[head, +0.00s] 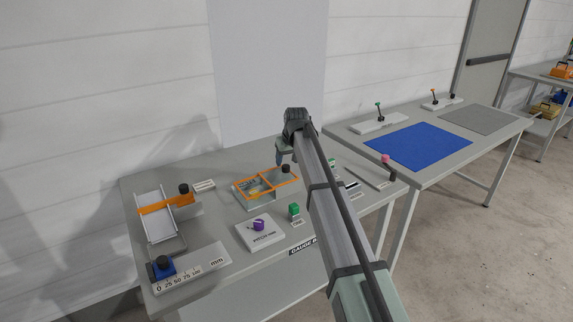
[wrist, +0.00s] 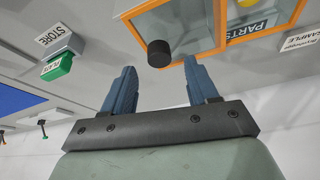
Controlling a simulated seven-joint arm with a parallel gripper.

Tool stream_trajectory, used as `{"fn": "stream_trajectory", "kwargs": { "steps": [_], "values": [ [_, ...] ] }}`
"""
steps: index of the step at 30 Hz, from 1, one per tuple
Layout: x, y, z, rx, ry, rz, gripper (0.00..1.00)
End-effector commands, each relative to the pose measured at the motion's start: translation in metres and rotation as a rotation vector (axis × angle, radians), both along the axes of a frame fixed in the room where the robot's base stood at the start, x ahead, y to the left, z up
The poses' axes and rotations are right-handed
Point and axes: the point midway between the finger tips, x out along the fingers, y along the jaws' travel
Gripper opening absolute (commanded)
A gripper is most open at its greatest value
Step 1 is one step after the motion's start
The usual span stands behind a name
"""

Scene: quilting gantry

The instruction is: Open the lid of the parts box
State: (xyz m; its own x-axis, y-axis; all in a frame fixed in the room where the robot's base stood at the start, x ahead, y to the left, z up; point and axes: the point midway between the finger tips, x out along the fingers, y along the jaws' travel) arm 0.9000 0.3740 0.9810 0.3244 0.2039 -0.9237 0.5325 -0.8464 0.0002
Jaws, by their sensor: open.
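The parts box (head: 258,203) is a clear, pale box on the grey table, with an orange-framed lid (head: 263,182) that appears to lie flat on top. A black knob (head: 286,168) stands at the lid's right end. In the wrist view, the orange frame (wrist: 262,42) shows at the top with a PARTS label inside, and the black knob (wrist: 159,54) sticks out at its edge. My gripper (head: 284,158) is above and close to the knob. In the wrist view, my open gripper (wrist: 160,72) has the knob between and just beyond its fingertips, with nothing held.
Left of the box is a tray with an orange bar (head: 166,204). A second table with a blue mat (head: 418,147) stands right.

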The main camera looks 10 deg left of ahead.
Motion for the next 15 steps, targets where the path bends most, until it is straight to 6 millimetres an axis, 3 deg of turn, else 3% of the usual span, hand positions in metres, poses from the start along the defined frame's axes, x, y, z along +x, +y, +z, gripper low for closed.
{"fn": "stream_trajectory", "kwargs": {
  "steps": [9, 15],
  "values": [
    [-0.021, -0.013, 0.058, 0.001, -0.001, 0.0, 0.59],
    [-0.029, -0.018, 0.082, 0.0, 0.0, 0.0, 0.59]
  ]
}}
